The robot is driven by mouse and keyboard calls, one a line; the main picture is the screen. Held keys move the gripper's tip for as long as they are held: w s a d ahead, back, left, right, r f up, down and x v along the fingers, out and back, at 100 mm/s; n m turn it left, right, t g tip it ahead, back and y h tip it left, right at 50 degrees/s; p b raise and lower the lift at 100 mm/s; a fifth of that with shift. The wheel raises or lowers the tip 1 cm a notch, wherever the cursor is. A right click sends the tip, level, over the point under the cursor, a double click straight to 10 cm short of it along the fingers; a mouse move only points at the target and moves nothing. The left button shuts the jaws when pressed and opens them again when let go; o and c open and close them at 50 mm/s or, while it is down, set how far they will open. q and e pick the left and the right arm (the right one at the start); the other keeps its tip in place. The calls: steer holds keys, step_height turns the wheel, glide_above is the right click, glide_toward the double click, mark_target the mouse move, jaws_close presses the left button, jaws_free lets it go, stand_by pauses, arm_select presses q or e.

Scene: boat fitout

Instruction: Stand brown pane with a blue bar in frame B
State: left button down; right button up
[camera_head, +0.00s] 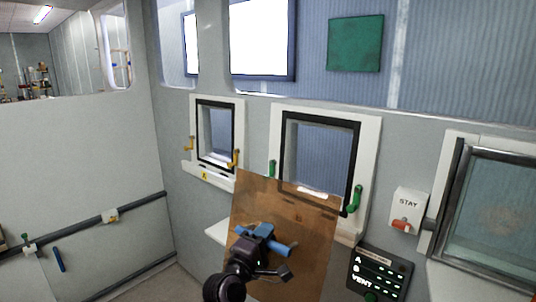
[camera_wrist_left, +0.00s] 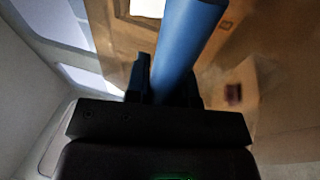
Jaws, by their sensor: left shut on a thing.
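The brown pane (camera_head: 312,225) is held up, slightly tilted, in front of the wall, with the blue bar (camera_head: 280,249) across its near face. My left gripper (camera_head: 262,240) is shut on the blue bar; the bar also fills the middle of the left wrist view (camera_wrist_left: 185,45). The larger frame with green latches (camera_head: 369,135), likely frame B, stands behind and above the pane. The pane overlaps its lower left part, so its lower edge is partly hidden and no letter shows on it. Whether the pane touches the frame I cannot tell. My right gripper is not in view.
A smaller frame (camera_head: 240,118) with yellow latches and a yellow label is to the left. A STAY switch box (camera_head: 408,206), a dark VENT panel (camera_head: 380,273) and a dark-framed window (camera_head: 490,220) are to the right. A white ledge (camera_head: 216,233) shows left of the pane.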

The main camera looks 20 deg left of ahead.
arm_select(q)
steer(key=w+a+r+m+t+h+p, duration=0.1)
steer(key=w+a+r, duration=0.1)
steer(key=w+r, duration=0.55)
steer(key=w+a+r+h, duration=0.15)
steer(key=w+r, duration=0.25)
steer(key=r, duration=0.6)
steer(key=w+b, duration=0.1)
steer(key=w+d+f+b, duration=0.1)
steer(key=w, duration=0.1)
steer(key=w+b, duration=0.2)
steer(key=shift+w+d+f, duration=0.15)
steer(key=shift+w+f, duration=0.05)
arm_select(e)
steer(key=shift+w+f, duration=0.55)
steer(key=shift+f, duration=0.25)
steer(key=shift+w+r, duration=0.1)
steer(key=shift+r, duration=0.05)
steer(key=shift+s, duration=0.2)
